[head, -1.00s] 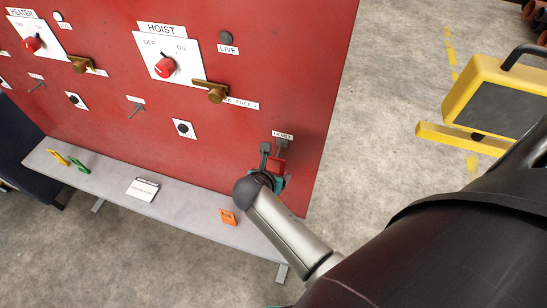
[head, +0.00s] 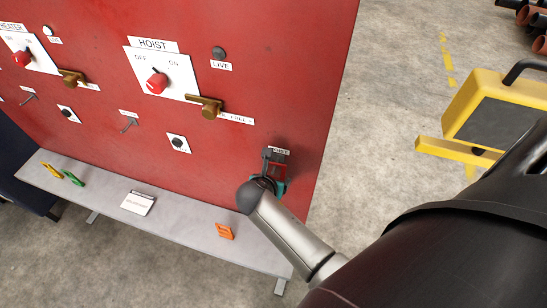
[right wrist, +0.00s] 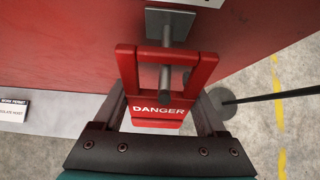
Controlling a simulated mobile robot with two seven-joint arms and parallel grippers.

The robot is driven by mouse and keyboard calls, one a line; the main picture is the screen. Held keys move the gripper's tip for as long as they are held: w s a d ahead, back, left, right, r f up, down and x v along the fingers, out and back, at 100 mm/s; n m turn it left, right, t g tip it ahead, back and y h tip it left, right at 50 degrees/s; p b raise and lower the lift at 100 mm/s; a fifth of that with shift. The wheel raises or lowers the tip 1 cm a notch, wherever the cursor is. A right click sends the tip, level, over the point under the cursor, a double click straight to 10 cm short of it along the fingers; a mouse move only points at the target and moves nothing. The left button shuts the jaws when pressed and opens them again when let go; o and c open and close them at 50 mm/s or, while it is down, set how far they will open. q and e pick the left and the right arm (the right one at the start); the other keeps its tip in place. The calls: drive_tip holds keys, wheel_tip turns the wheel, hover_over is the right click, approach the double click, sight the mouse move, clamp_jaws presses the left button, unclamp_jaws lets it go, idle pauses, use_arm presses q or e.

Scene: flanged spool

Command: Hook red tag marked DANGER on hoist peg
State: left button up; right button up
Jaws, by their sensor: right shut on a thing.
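The red tag marked DANGER (right wrist: 158,112) is between the fingers of my right gripper (right wrist: 165,115), which is shut on it. Its open red frame faces the wrist camera. The grey hoist peg (right wrist: 165,78) stands out from a square plate on the red panel and shows within the tag's frame opening. I cannot tell for sure whether it passes through. In the head view the tag (head: 279,170) is a small red patch at my right gripper (head: 274,178), just below the HOIST label (head: 279,151), and the gripper mostly hides the peg. My left gripper is out of view.
The red panel (head: 230,110) carries switches, brass handles and other small pegs. A grey shelf (head: 180,222) below it holds an orange piece (head: 225,231), a white card (head: 137,203), and yellow and green pieces. A yellow-framed object (head: 490,110) stands at the right on the floor.

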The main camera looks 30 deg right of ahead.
idle(0.4)
drive_tip(key=o, duration=1.3)
drive_tip(key=shift+c, duration=0.2)
drive_tip(key=v, duration=1.5)
drive_tip(key=shift+r, duration=0.1)
